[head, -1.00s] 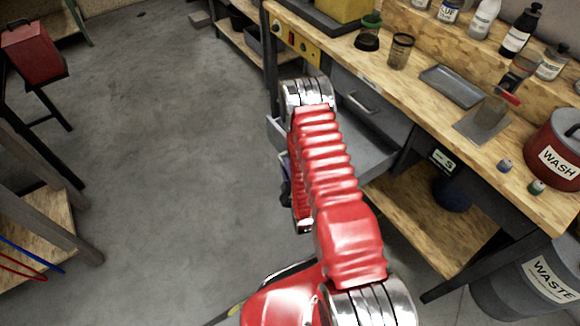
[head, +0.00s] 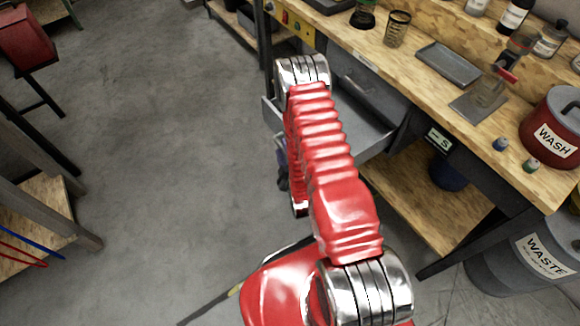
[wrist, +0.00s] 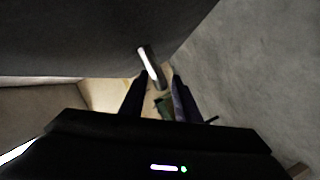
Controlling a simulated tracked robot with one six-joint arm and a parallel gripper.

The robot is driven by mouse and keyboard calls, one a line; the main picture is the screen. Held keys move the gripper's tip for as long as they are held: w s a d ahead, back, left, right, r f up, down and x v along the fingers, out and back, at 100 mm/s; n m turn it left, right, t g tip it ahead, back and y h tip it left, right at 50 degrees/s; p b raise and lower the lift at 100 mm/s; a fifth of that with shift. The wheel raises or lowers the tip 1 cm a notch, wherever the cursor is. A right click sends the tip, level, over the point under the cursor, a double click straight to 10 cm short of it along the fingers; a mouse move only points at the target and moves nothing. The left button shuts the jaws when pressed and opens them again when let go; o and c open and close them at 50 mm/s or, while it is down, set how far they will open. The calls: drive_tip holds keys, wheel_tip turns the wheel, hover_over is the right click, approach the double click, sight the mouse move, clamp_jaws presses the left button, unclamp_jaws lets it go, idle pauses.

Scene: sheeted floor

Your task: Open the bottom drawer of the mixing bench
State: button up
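The mixing bench (head: 420,30) stands at the right in the head view. Its bottom drawer (head: 372,135) is pulled out, with its grey inside showing below a closed upper drawer (head: 368,88). My red arm covers part of the open drawer and its front. My gripper (head: 283,185) hangs low beside the drawer front, mostly hidden by the arm. In the wrist view my gripper's fingers (wrist: 159,95) stand apart, near a silver bar handle (wrist: 151,68) on the dark drawer front (wrist: 90,35). The handle appears between or just beyond the fingertips; I cannot tell whether they touch it.
Bare concrete floor (head: 170,150) lies left of the arm. A wooden shelf unit (head: 35,215) stands at the left edge. The bench's lower shelf (head: 430,205) and a grey waste bin (head: 525,260) are at the right.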

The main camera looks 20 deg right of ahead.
drive_tip(key=v, duration=1.2)
drive_tip(key=shift+s, duration=0.15)
